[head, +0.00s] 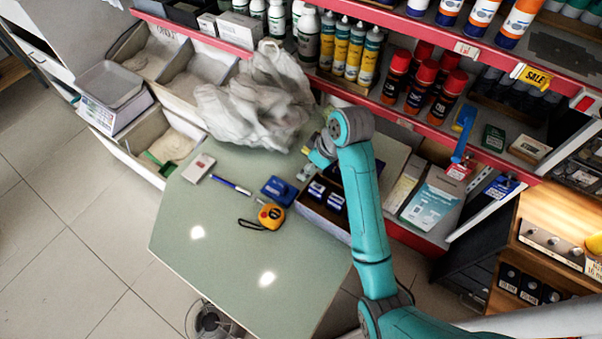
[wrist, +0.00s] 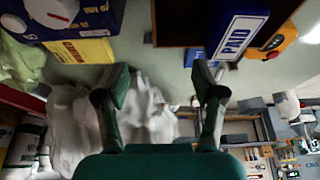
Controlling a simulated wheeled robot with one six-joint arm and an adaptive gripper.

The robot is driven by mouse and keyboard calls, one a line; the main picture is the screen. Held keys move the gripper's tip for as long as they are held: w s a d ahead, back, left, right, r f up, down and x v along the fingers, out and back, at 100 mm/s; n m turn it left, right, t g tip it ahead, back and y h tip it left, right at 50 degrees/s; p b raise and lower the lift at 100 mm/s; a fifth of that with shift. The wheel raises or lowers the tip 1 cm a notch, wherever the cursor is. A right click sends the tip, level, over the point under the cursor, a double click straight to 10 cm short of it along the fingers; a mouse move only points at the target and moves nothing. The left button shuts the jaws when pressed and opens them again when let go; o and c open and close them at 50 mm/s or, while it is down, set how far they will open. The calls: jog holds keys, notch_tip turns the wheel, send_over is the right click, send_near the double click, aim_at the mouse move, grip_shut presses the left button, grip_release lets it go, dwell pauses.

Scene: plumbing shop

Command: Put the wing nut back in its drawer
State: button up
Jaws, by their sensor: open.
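I cannot make out the wing nut in either view. My gripper (head: 309,164) is above the back of the green counter, beside a dark box (head: 313,214) holding blue-and-white items; I cannot tell whether these are drawers. In the wrist view my gripper (wrist: 162,90) has its two green fingers wide apart, with nothing visible between them. Dark drawers with small light labels (head: 508,276) stand in the wooden shelf unit at the right. I cannot tell which drawer is for the wing nut.
A blue stamp (head: 279,190) marked PAID (wrist: 235,35) and an orange tape measure (head: 270,216) lie left of the box. A pen (head: 230,185) and a crumpled plastic bag (head: 255,105) are farther left. The counter's front (head: 235,245) is clear. Shelves with bottles line the back.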

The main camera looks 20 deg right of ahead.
jog(key=shift+d+x, duration=0.15)
jog(key=shift+x, duration=1.8)
jog(key=shift+d+x, duration=0.1)
jog(key=shift+x, duration=1.8)
jog(key=shift+w, duration=0.15)
jog(key=c, duration=0.9)
jog(key=shift+c, duration=0.2)
